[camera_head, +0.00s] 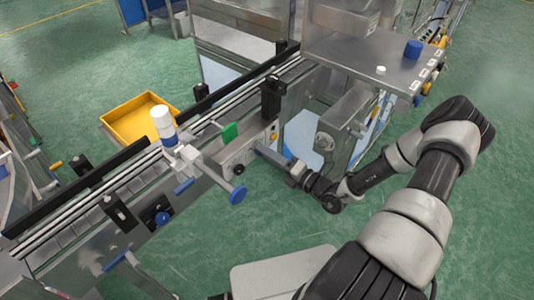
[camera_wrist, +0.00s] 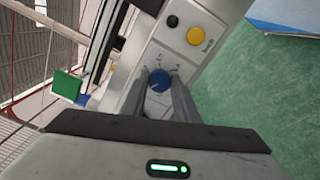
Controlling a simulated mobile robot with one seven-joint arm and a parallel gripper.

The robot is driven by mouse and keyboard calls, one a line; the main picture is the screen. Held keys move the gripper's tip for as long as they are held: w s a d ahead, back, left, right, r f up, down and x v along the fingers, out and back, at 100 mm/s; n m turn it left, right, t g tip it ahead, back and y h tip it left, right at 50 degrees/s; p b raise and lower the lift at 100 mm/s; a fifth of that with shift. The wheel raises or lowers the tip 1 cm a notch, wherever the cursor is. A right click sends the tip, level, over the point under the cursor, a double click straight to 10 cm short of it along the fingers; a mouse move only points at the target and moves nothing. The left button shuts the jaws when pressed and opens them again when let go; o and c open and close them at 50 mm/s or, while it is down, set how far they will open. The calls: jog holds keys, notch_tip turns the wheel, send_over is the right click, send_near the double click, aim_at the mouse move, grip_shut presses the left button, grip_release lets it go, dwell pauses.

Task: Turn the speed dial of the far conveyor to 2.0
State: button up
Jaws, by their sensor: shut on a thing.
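The speed dial (camera_wrist: 159,80) is a small round blue knob on a light control panel, with marks around it, in the wrist view. My gripper (camera_wrist: 161,84) has its two fingers on either side of the dial and is shut on it. The dial's exact setting is too small to read. In the head view my gripper (camera_head: 258,151) reaches the panel (camera_head: 237,157) on the conveyor's side, and the dial is hidden there. The conveyor (camera_head: 130,178) runs diagonally from lower left to upper middle.
A yellow button (camera_wrist: 196,36) and a dark green button (camera_wrist: 172,21) sit beyond the dial on the panel. A green tab (camera_head: 229,132) stands nearby. A yellow bin (camera_head: 123,124) lies behind.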

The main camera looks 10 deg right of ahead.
jog(key=o, duration=1.1)
jog(key=shift+c, duration=0.2)
jog(key=v, duration=1.7)
jog(key=shift+s+d, duration=0.15)
